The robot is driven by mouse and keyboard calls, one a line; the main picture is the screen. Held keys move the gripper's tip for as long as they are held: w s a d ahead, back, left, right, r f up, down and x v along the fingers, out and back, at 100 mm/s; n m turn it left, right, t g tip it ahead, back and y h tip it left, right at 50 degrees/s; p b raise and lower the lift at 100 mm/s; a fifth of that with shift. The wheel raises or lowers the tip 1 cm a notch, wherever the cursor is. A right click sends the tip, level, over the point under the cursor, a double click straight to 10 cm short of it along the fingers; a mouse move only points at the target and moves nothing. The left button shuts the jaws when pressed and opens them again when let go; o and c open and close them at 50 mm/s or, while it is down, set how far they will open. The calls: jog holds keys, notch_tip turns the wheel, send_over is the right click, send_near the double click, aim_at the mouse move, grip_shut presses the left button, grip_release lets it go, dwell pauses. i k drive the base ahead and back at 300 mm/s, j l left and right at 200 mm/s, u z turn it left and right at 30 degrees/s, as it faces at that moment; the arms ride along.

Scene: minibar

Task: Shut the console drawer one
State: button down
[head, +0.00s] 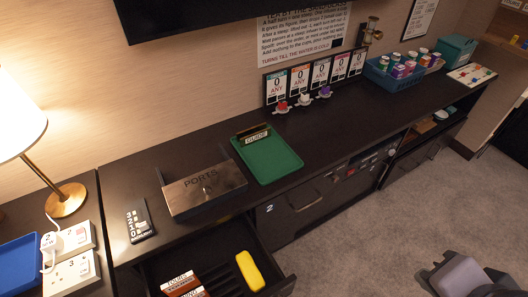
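An open dark drawer (222,245) sticks out from the left part of the long console (345,130), below its top. I see no number on it, as its front is mostly below the picture's edge. The front to its right bears a 2. Inside the open drawer lie a yellow block (249,271) and reddish-brown boxes (181,283) with white labels, one reading TOURS. Grey and black parts of my arm show at the lower right, over the carpet and well apart from the drawer. I cannot make out my gripper's fingers.
A PORTS box (204,190), a green GUIDE tray (267,157) and a black remote-like panel (139,221) sit on the console. A blue bin (395,80) of cans stands farther right. A lower compartment at the right (425,130) looks open. Carpet in front is clear.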

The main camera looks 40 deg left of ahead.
aim_at(210, 254)
jog(key=u, duration=0.45)
jog(key=k+u, duration=0.15)
jog(key=u, duration=0.7)
jog(key=k+u, duration=0.15)
jog(key=u, duration=0.3)
jog(key=j+u, duration=0.1)
jog(key=u, duration=0.3)
